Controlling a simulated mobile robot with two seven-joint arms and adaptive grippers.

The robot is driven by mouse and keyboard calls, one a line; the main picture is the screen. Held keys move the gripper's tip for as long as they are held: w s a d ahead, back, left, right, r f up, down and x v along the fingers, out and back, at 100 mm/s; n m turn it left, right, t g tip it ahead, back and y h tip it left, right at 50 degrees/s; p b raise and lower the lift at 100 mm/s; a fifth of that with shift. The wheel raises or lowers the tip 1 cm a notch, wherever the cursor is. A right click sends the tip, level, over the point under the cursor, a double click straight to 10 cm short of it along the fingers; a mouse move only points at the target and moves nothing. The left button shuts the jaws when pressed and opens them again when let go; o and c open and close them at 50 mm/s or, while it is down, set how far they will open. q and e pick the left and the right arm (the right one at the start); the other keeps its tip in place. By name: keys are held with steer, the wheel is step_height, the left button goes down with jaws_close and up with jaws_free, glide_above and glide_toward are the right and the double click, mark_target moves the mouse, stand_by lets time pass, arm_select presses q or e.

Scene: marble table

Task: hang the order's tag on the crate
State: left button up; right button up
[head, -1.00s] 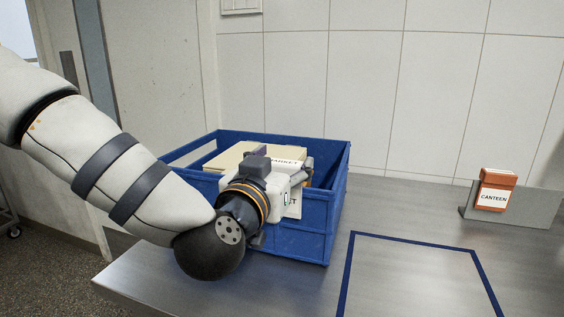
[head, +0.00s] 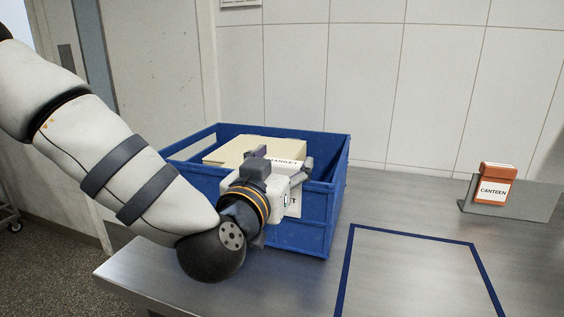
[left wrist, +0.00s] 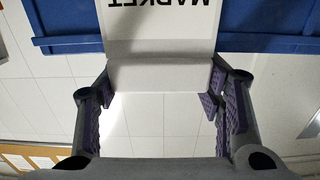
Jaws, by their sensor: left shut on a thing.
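The blue crate (head: 300,240) stands on the table and also shows in the left wrist view (left wrist: 270,43). Inside it lies a cream item (head: 232,150) with a white MARKET label (head: 287,162). My left gripper (head: 297,177) is at the crate's front rim, shut on a pale tag (left wrist: 160,75). The tag reads MARKET, upside down in the left wrist view. In the head view only a strip of the tag (head: 293,207) shows, ending in T, in front of the crate's wall. I cannot tell whether it straddles the rim. My right gripper is not in view.
An orange CANTEEN tag (head: 494,190) sits on a grey metal stand (head: 535,202) at the right. A blue outlined area (head: 410,280) on the metal table is empty. A tiled wall (head: 430,80) stands behind. The table's left edge is near my arm.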

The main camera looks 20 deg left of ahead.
arm_select(q)
steer(key=shift+f, duration=0.15)
steer(key=o, duration=1.1)
steer(key=shift+c, duration=0.2)
step_height(320, 180, up, 10)
